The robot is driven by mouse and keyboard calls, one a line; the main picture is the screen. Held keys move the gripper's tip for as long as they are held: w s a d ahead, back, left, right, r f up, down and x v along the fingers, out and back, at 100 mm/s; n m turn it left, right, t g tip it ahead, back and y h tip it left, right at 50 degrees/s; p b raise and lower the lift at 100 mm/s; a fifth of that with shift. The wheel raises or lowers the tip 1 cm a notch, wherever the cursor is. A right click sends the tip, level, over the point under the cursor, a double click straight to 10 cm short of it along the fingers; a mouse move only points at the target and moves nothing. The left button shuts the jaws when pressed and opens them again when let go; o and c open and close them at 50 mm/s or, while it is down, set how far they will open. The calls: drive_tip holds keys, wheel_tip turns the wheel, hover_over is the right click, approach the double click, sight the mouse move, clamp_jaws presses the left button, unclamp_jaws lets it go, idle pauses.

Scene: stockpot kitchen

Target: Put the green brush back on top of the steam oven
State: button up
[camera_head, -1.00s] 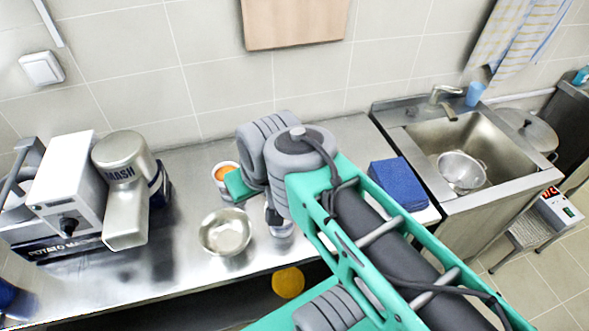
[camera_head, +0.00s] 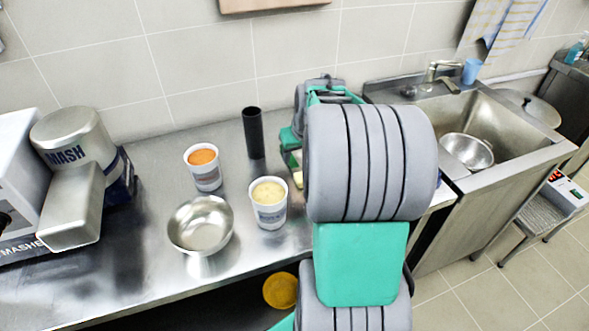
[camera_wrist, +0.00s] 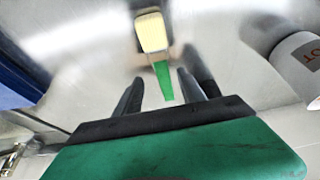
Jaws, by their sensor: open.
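The green brush shows in the wrist view, with a cream bristle head (camera_wrist: 152,32) and a green handle (camera_wrist: 163,80). It lies on the steel counter, head pointing away from my gripper. My gripper (camera_wrist: 160,76) is open, with the handle's end between and just ahead of its two dark fingers. I cannot tell whether they touch it. In the head view my arm hides most of this spot; a small pale yellow patch (camera_head: 297,182) beside it may be the bristles. No steam oven can be made out.
On the counter (camera_head: 150,270) stand a cup of orange food (camera_head: 203,168), a cup of pale food (camera_head: 269,203), a steel bowl (camera_head: 201,225) and a black cylinder (camera_head: 253,133). A potato masher machine (camera_head: 75,170) is at left, a sink (camera_head: 500,130) at right. A blue thing (camera_wrist: 20,80) shows in the wrist view.

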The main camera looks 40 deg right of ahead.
sight(293, 162)
drive_tip(key=x, duration=0.4)
drive_tip(key=shift+a, duration=0.15)
drive_tip(key=shift+r, duration=0.1)
drive_tip(key=shift+c, duration=0.6)
clamp_jaws()
